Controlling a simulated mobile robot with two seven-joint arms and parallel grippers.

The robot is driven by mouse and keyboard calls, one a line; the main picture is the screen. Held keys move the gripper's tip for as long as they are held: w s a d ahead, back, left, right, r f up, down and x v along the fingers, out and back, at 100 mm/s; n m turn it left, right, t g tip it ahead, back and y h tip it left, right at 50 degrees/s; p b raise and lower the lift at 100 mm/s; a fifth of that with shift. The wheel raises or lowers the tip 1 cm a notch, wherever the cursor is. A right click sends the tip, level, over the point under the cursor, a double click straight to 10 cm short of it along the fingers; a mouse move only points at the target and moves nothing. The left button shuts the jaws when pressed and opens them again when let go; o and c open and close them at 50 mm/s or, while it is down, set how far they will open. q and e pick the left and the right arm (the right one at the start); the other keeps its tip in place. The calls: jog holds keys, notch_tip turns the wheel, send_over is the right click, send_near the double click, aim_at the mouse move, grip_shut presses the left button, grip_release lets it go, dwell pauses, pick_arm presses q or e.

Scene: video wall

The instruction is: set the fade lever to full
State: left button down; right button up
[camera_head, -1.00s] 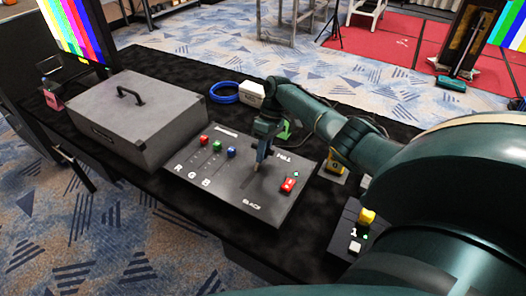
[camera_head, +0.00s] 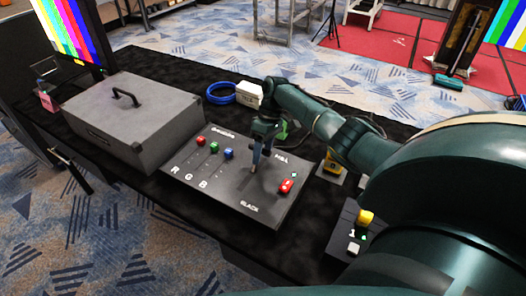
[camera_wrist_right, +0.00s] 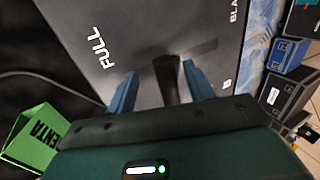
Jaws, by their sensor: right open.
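The grey control panel (camera_head: 215,187) lies on the black table, with the words FULL at its far right and BLACK at its near edge. The fade lever (camera_wrist_right: 168,72) is a dark upright handle, seen in the right wrist view between the FULL and BLACK labels. My right gripper (camera_head: 256,160) is over the panel, pointing down. In the wrist view its two blue fingers (camera_wrist_right: 160,88) are open, one on each side of the lever, with gaps visible. In the head view the gripper mostly hides the lever. My left gripper is not in view.
Red, green and blue sliders (camera_head: 214,148) and a red switch (camera_head: 286,186) sit on the same panel. A grey case (camera_head: 135,120) stands left of it. A green block (camera_wrist_right: 35,138) and a small box with yellow and white buttons (camera_head: 358,233) are close by.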

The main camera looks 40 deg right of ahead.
pick_arm(q)
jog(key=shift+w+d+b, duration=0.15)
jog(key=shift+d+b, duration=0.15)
jog(key=shift+b, duration=0.4)
pick_arm(e)
jog(key=v, duration=1.3)
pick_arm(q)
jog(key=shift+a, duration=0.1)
pick_arm(e)
jog(key=shift+s+d+f, duration=0.1)
jog(key=shift+s+f, duration=0.05)
